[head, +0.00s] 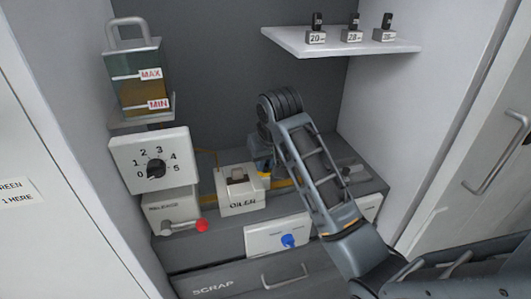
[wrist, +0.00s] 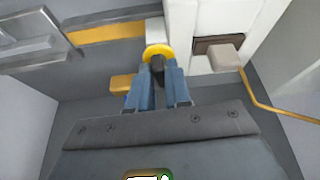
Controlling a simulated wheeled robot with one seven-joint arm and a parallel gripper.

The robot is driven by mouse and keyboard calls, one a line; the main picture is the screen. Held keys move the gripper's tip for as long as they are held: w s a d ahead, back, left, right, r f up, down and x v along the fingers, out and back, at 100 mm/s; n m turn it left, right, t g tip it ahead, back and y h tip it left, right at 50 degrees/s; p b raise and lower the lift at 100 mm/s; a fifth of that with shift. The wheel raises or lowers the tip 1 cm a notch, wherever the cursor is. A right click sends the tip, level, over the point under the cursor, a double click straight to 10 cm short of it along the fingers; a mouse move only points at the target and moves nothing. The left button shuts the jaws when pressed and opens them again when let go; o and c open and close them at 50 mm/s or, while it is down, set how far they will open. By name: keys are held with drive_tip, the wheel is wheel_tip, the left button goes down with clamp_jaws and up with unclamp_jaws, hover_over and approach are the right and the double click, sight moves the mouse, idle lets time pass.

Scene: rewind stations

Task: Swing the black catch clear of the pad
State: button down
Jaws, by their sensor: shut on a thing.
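My gripper (wrist: 158,88) has its two blue fingers closed on a small black piece (wrist: 157,66), which looks like the black catch. A round yellow part (wrist: 157,50), possibly the pad, sits right by the black piece and partly behind it. I cannot tell whether the two touch. In the head view my gripper (head: 262,162) is low beside the white OILER box (head: 242,203), on its right. The arm hides most of the catch there. The OILER box also shows at the right in the wrist view (wrist: 192,76), with a brown slot and a pale block.
A dial panel (head: 123,154) and a red-knobbed RELEASE lever (head: 201,226) are at left. A white panel with a blue knob (head: 288,241) is in front, above the SCRAP drawer (head: 240,287). A shelf (head: 290,43) with labelled blocks is upper right.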

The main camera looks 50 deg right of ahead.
drive_tip(key=shift+m+p, duration=0.35)
drive_tip(key=shift+m, duration=0.15)
drive_tip(key=c, duration=1.1)
unclamp_jaws()
drive_tip(key=shift+c, duration=0.2)
drive_tip(key=shift+w+r, duration=0.1)
